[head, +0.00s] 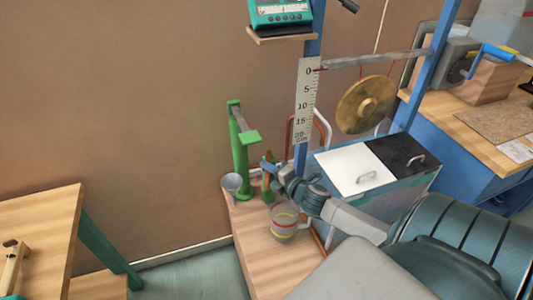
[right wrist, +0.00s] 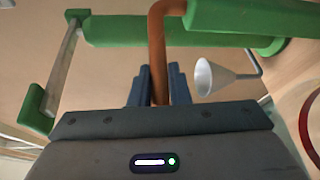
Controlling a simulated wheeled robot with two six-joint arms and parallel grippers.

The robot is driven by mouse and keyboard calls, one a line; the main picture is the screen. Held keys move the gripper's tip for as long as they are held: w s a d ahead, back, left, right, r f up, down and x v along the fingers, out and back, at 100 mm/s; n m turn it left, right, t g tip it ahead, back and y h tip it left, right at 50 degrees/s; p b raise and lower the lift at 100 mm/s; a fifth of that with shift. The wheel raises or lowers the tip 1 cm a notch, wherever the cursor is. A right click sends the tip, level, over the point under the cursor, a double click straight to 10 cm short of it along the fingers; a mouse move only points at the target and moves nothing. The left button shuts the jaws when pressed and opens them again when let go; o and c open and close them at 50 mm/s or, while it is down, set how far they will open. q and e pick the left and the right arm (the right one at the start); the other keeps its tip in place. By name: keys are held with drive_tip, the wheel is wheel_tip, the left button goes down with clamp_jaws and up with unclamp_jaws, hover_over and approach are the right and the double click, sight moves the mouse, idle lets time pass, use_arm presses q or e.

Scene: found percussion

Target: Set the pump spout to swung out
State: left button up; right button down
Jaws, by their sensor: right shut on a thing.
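The green pump (head: 239,150) stands upright on a low wooden surface against the wall, with a grey bar and green block at its top. Its copper-brown spout (right wrist: 157,40) is a bent pipe coming off the green body (right wrist: 130,32) in the right wrist view. My right gripper (head: 272,171) is beside the pump, shut on the spout, with its dark blue fingers on either side of the pipe. In the head view the spout is small and partly hidden by the gripper. My left gripper is not in view.
A grey funnel (head: 231,182) sits just left of the pump, and a banded clear jar (head: 284,222) stands below my right gripper. A blue frame holds a ruler (head: 307,98) and a brass gong (head: 366,104). A chest with a white lid (head: 350,168) stands to the right.

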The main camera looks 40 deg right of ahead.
idle(0.4)
drive_tip(key=c, duration=1.4)
unclamp_jaws()
drive_tip(key=shift+o, duration=0.2)
